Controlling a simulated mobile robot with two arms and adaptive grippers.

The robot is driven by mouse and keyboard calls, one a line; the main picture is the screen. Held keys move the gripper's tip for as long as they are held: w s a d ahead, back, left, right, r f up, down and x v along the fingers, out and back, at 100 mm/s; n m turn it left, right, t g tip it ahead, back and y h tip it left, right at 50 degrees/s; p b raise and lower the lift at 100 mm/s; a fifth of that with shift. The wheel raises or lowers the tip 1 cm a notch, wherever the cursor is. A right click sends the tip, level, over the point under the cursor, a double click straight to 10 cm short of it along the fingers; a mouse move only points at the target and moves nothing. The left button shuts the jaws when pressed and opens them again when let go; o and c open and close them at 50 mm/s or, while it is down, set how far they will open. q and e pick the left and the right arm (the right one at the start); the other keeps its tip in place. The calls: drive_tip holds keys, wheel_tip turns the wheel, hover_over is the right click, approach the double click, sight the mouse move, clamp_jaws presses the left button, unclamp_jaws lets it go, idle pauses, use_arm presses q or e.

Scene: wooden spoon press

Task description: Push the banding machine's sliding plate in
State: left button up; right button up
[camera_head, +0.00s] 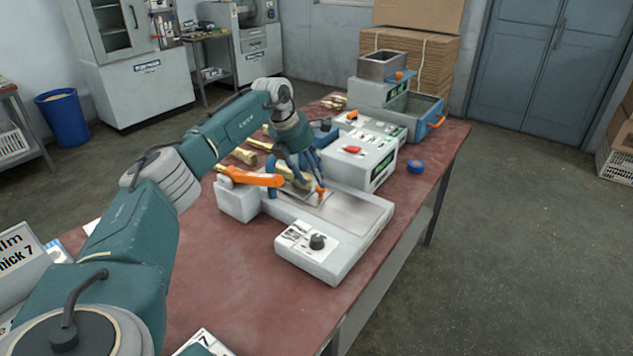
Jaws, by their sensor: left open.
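A low light-grey machine (335,258), apparently the banding machine, sits on the table with an orange lever (250,178) at its left and a black knob (317,241) on its front panel. A flat metal plate (350,213) lies on its top, and a small orange knob (320,190) stands near the plate's far left part. My left gripper (302,183) is open and points down over the machine, close to the orange knob. A yellowish bundle (290,177) shows by its fingers; contact cannot be told. My right gripper is out of view.
A grey machine with a red button (352,150) stands just behind. Farther back is a machine with a metal hopper (382,65) and a blue tray (418,115). Yellow bundles (243,156) lie on the reddish table (232,262). A blue tape roll (416,167) lies at the right edge.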

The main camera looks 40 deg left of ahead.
use_arm(q)
drive_tip(key=v, duration=0.8)
drive_tip(key=shift+r, duration=0.1)
